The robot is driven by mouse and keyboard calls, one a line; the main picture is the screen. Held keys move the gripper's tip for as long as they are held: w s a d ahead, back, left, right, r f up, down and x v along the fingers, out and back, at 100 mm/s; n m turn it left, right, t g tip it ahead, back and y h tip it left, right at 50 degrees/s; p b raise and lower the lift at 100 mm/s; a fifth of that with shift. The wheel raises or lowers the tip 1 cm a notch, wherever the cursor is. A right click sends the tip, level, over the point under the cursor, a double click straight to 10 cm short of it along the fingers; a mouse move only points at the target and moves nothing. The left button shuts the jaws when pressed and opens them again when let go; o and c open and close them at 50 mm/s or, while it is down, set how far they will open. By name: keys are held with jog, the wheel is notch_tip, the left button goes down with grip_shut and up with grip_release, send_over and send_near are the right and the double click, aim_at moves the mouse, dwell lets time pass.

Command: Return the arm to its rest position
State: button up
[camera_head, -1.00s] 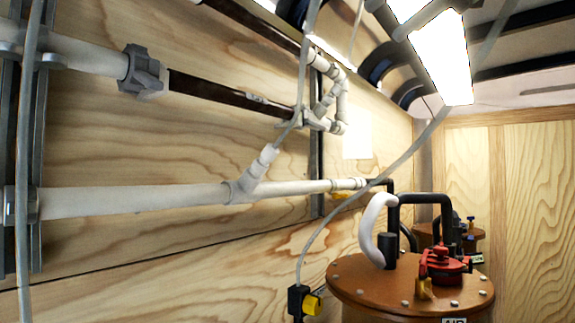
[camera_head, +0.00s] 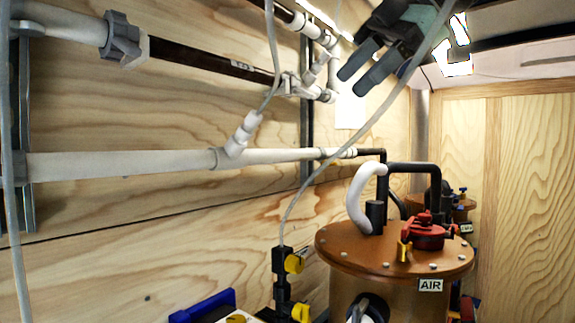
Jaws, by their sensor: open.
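My gripper (camera_head: 350,84) shows at the top of the head view, right of the middle. It is dark grey with two fingers pointing down and left. The fingers are apart and nothing is between them. The gripper appears in front of the upper wall and ceiling, with the rest of my arm mostly cut off by the top edge. A thin grey hose passes across the picture beside the gripper; I cannot tell whether they touch.
A copper-coloured filter tank (camera_head: 390,254) labelled AIR stands at lower right, with a red valve (camera_head: 424,234) on its lid. White pipes (camera_head: 120,163) run along the wooden wall. A blue-edged item (camera_head: 205,304) is at the bottom.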

jog(key=s+a+f+m+g+h, duration=0.1)
jog(key=s+f+m, duration=0.15)
jog(key=f, duration=0.65)
jog(key=s+a+f+m+g+h, duration=0.15)
jog(key=f+m, duration=0.25)
jog(key=f, duration=0.5)
jog(key=s+a+f+m+h, duration=0.1)
jog(key=s+f+m+h, duration=0.15)
jog(key=f, duration=0.65)
jog(key=s+d+f+m+h, duration=0.1)
jog(key=s+d+f+m, duration=0.1)
jog(key=s+f, duration=0.5)
jog(key=s+d+f+m+g+h, duration=0.1)
jog(key=s+d+f+m+h, duration=0.1)
jog(key=s+d+f, duration=0.3)
jog(key=s+f+m, duration=0.1)
jog(key=s+f, duration=0.2)
jog(key=f, duration=0.3)
jog(key=shift+f+m, duration=0.3)
